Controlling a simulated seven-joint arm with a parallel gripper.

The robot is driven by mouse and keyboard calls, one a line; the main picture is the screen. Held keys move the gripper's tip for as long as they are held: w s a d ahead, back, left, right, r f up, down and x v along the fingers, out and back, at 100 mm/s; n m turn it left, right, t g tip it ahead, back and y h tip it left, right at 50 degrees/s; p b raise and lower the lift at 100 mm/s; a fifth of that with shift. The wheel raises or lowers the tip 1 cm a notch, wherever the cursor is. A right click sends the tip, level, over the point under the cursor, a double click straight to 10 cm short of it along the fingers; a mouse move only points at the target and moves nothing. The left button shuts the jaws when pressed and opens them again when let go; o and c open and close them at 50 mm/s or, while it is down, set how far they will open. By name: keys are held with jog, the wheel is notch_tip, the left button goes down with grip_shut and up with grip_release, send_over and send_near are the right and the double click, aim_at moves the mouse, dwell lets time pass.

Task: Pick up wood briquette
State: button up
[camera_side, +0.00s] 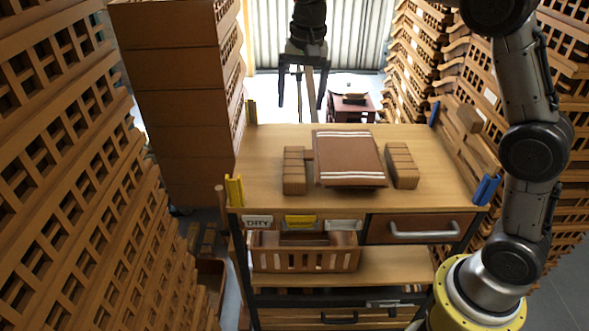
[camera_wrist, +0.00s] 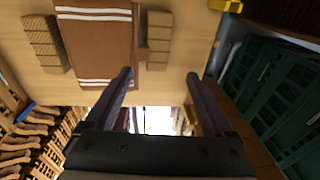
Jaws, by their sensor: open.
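Two ridged brown wooden blocks that look like wood briquettes lie on the dolly's wooden top. In the side view, one block (camera_side: 294,172) is left of a brown folded cloth-like item with white stripes (camera_side: 350,160), and the other (camera_side: 402,165) is right of it. In the wrist view the blocks appear swapped: one (camera_wrist: 158,42) right of the striped item (camera_wrist: 97,45) and one (camera_wrist: 45,43) left. My gripper (camera_side: 301,104) is open and empty, above and beyond the far edge of the top. Its fingers (camera_wrist: 159,76) point toward the right-hand block in the wrist view, apart from it.
The dolly top (camera_side: 260,190) has yellow and blue corner posts. Below are a slatted wooden crate (camera_side: 305,258) and a drawer (camera_side: 415,227). Tall stacks of wooden lattice crates (camera_side: 60,180) wall in both sides. A small dark red table (camera_side: 350,104) stands behind.

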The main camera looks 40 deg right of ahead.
jog(key=g, duration=0.1)
send_over(294, 164)
notch_tip(294, 164, down, 5)
notch_tip(294, 164, down, 9)
jog(key=shift+a+f, duration=0.1)
jog(key=shift+a, duration=0.05)
jog(key=shift+s+d+f, duration=0.1)
jog(key=shift+f, duration=1.45)
jog(key=shift+d+f, duration=0.1)
jog(key=shift+f, duration=1.45)
jog(key=shift+r, duration=0.2)
grip_shut()
